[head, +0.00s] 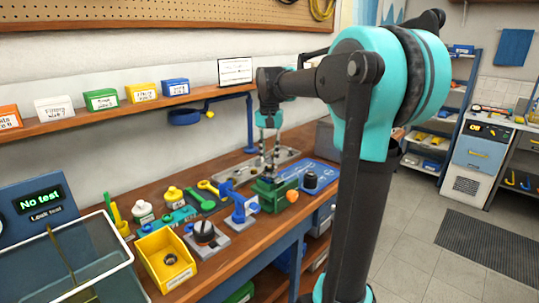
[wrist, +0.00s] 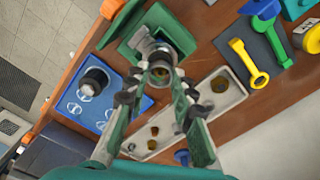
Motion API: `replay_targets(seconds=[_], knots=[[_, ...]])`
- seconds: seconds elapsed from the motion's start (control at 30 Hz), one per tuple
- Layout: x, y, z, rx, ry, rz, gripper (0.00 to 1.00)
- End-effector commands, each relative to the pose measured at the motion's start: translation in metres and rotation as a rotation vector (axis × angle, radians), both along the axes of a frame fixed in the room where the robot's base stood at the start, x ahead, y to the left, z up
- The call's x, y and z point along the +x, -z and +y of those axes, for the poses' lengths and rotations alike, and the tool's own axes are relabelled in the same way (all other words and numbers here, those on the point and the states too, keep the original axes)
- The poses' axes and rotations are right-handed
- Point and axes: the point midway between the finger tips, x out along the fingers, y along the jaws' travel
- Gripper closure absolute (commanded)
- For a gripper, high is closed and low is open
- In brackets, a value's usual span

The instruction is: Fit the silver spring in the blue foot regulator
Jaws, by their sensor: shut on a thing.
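My gripper (head: 269,167) points down over the green vise (head: 268,195) on the bench. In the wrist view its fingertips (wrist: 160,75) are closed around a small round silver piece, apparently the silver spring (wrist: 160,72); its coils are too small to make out. Just beyond it, a silver cylindrical body (wrist: 148,45) sits in the vise jaws, partly hidden by the fingertips. I cannot tell whether the held piece touches it. A dark cylinder (head: 310,182) stands on the blue mat beside the vise; in the wrist view its top looks silver (wrist: 92,82). No blue foot can be made out on either body.
A blue stand (head: 238,208), a yellow bin (head: 164,257), wrenches and bottles crowd the bench to the left. A shelf with labelled boxes (head: 104,99) runs along the wall.

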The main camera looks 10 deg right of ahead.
Motion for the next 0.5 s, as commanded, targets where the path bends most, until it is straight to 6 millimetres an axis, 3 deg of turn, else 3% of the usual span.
replay_targets(seconds=[0.5], knots=[[0.0000,0.0095,0.0000,0.000,0.000,0.000,0.95]])
